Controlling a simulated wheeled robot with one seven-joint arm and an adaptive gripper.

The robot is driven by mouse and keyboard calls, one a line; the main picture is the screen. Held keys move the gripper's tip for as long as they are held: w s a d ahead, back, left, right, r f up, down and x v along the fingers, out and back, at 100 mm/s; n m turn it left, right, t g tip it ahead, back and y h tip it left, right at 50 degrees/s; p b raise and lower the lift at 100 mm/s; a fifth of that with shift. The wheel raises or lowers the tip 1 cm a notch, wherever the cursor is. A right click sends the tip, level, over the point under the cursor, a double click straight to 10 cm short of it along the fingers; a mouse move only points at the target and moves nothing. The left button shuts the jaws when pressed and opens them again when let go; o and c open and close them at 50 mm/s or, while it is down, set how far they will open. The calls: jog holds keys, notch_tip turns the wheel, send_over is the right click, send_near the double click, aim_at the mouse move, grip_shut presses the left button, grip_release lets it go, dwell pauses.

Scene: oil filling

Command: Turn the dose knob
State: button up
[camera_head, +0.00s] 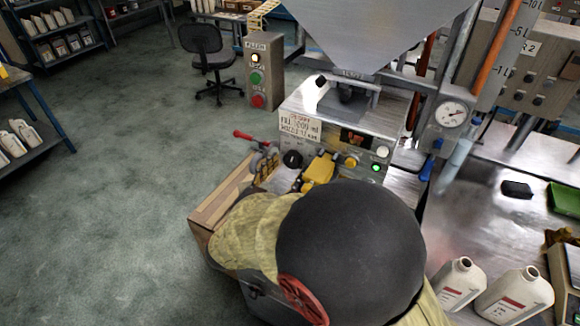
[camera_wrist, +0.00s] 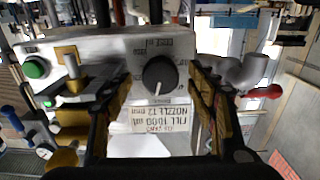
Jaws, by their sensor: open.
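The dose knob (camera_head: 292,158) is a round black knob on the front panel of the grey filling machine (camera_head: 335,125). In the wrist view, the knob (camera_wrist: 160,75) shows a white pointer line and printed marks around it. My gripper (camera_head: 293,172) is open in front of the panel, with a yellow-brown padded finger on each side of the knob. In the wrist view, my gripper (camera_wrist: 162,92) frames the knob, with a visible gap to each finger. Whether the fingertips reach past the knob's face is unclear. My dark arm hides the lower front of the machine.
A red-handled valve (camera_head: 255,141) is left of the knob. A green lit button (camera_head: 376,168) is on the panel's right. White bottles (camera_head: 515,295) stand on the bench at right. A button pedestal (camera_head: 263,75) and chair (camera_head: 207,55) stand behind; floor at left is clear.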

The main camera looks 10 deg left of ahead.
jog(key=shift+x, duration=1.05)
jog(key=shift+c, duration=1.2)
jog(key=c, duration=0.9)
